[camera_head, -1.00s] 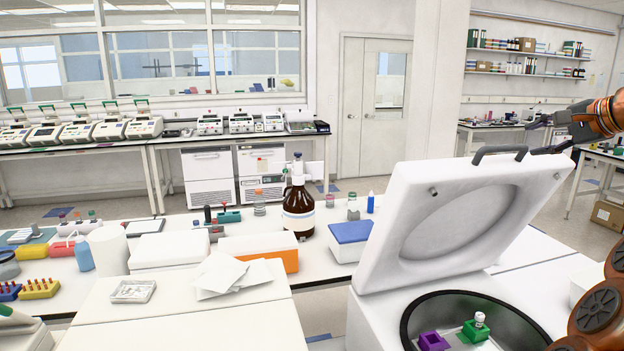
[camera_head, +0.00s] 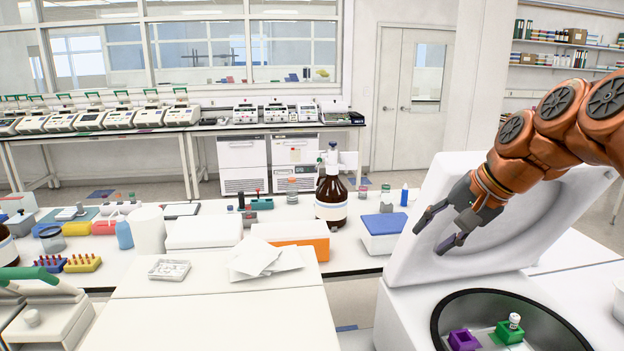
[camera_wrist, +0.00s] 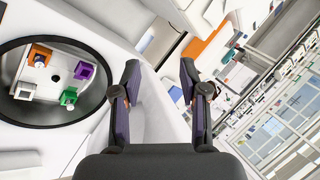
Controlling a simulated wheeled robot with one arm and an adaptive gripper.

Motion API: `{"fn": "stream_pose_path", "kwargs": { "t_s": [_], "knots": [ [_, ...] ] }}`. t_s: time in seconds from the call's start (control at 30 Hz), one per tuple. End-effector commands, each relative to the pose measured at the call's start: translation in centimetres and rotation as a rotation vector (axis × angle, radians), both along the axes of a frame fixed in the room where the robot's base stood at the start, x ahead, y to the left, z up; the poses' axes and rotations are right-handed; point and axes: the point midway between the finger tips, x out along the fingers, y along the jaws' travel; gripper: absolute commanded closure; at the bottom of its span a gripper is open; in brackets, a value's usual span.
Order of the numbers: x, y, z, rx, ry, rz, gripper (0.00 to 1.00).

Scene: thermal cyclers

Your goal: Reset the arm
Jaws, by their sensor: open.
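My gripper (camera_head: 446,229) is open and empty. In the head view it hangs in front of the raised white lid (camera_head: 440,190) of the centrifuge (camera_head: 400,315), above and to the left of the bowl. My arm comes in from the upper right. The wrist view also shows my gripper (camera_wrist: 159,88), its two fingers apart with nothing between them. The centrifuge bowl (camera_wrist: 100,105) lies to the left there, with purple, green, orange and pale holders around the rotor. A white-capped vial (camera_head: 514,321) sits in the green holder (camera_head: 509,333), beside the purple holder (camera_head: 464,341).
A brown bottle (camera_head: 331,208), an orange-and-white box (camera_head: 300,238) and a blue-lidded box (camera_head: 383,231) stand on the bench left of the lid. White papers (camera_head: 262,259) and a clear tray (camera_head: 169,269) lie nearby. The white surface in front (camera_head: 210,320) is clear.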

Motion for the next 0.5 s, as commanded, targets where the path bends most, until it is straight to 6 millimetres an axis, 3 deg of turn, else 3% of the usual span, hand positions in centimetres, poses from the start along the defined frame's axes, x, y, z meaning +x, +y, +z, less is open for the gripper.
{"fn": "stream_pose_path", "kwargs": {
  "t_s": [0.2, 0.5],
  "knots": [
    [-6.0, 4.0, -5.5, -0.117, 0.089, 0.157, 0.57],
    [-15.4, 6.0, -13.2, -0.278, 0.213, 0.357, 0.57]
  ]
}}
